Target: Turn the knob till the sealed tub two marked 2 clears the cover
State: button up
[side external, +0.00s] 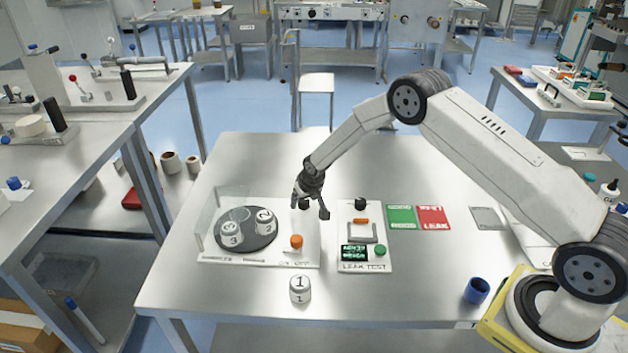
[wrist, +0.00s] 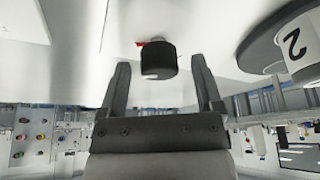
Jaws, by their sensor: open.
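The white tub marked 2 (side external: 264,224) stands upright on a dark round turntable (side external: 262,242), at its right side; it also shows at the right edge of the wrist view (wrist: 298,48). A tub marked 3 (side external: 230,236) stands to its left. A clear cover (side external: 207,215) rises around the left and back of the turntable; its exact edge is hard to see. My gripper (side external: 311,208) is open above the right part of the turntable's plate. In the wrist view, a black knob (wrist: 158,60) with a red mark lies between my open fingers (wrist: 160,75), with gaps on both sides.
An orange knob (side external: 296,241) stands at the plate's front right. The leak test panel (side external: 365,252) is to the right, beside green (side external: 401,217) and red (side external: 433,217) mats. A tub marked 1 (side external: 300,290) stands in front. A blue cup (side external: 477,290) is at front right.

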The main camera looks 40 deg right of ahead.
jog(key=shift+n+y, duration=0.4)
jog(key=shift+n, duration=0.5)
jog(key=shift+r, duration=0.15)
jog(key=s+a+r, duration=0.1)
jog(key=s+r, duration=0.7)
jog(key=s, duration=0.4)
jog(key=s+a+r+g, duration=0.1)
jog(key=s+a+r, duration=0.1)
jog(key=s+r, duration=0.7)
jog(key=shift+s+a+r, duration=0.2)
jog(key=shift+s, duration=1.3)
jog(key=shift+s, duration=0.1)
jog(key=s, duration=0.8)
jog(key=shift+s+a+r+g, duration=0.15)
jog(key=shift+a+r+g, duration=0.15)
jog(key=shift+g, duration=0.1)
